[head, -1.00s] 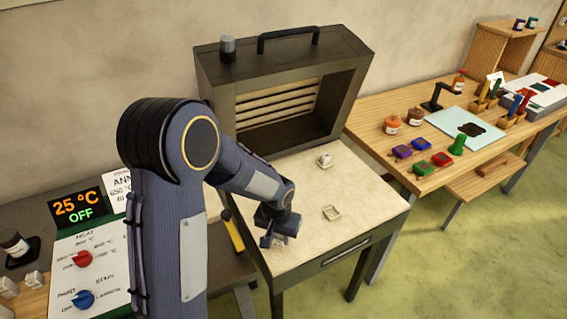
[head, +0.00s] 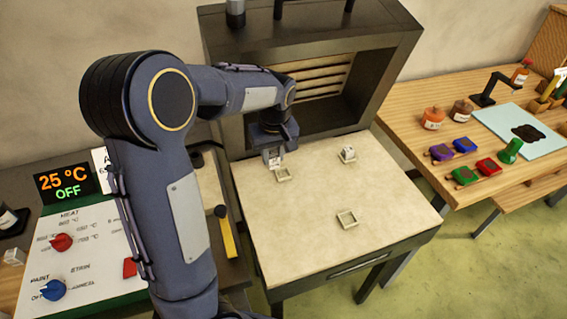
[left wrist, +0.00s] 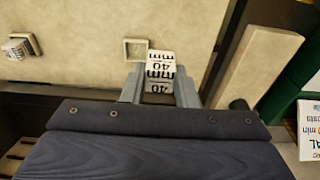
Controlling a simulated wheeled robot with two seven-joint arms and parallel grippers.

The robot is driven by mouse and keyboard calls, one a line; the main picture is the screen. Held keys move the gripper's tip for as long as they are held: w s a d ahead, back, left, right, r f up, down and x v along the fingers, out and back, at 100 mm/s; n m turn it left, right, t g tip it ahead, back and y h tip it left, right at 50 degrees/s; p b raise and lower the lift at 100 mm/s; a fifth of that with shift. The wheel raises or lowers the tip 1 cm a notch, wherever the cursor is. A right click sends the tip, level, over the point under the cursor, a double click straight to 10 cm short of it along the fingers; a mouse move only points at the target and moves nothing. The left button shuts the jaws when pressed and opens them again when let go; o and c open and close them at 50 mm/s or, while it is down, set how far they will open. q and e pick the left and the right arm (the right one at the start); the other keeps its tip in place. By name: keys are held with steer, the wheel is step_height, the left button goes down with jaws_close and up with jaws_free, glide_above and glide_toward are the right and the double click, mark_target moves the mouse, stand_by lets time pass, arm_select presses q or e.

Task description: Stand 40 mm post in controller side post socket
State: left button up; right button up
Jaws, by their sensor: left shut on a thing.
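My left gripper (head: 272,155) is shut on a pale post (left wrist: 160,66) marked 40, held between the fingers (left wrist: 160,90) in the left wrist view. In the head view the post is mostly hidden by the gripper. A square socket (head: 283,175), the one nearest the controller, lies empty on the kiln table just in front of the gripper. It also shows in the left wrist view (left wrist: 136,40), beside the post's end. The post looks apart from the socket; its exact height is unclear. My right gripper is not in view.
Another post (head: 348,153) stands in a socket at the back right. The open kiln (head: 320,110) stands behind. The controller panel (head: 80,250) is at left. The table's middle is clear.

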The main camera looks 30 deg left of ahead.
arm_select(q)
steer(key=w+f, duration=0.2)
steer(key=f, duration=0.1)
steer(key=w+f+p, duration=0.1)
steer(key=w+f, duration=0.2)
steer(key=shift+w+a, duration=0.2)
steer(key=shift+w, duration=0.1)
steer(key=shift+w+f, duration=0.1)
steer(key=shift+f, duration=1.75)
steer(key=o, duration=1)
step_height(320, 180, up, 11)
steer(key=d, duration=0.1)
steer(key=s+d+r+m+t+h, duration=0.1)
steer(key=s+d+r+m+h, duration=0.15)
steer(key=s, duration=0.45)
steer(key=s+d+r+m+t+h, duration=0.1)
steer(key=s+r, duration=0.3)
steer(key=s, duration=0.4)
steer(key=s+d+f+m+t, duration=0.1)
steer(key=s+d+m, duration=0.1)
steer(key=s, duration=0.5)
steer(key=s+d+f+m+t+h, duration=0.1)
steer(key=s+d+m, duration=0.1)
steer(key=s+d, duration=0.3)
steer(key=shift+s+m+t+b, duration=0.35)
steer(key=shift+s+t, duration=0.05)
steer(key=shift+s, duration=0.65)
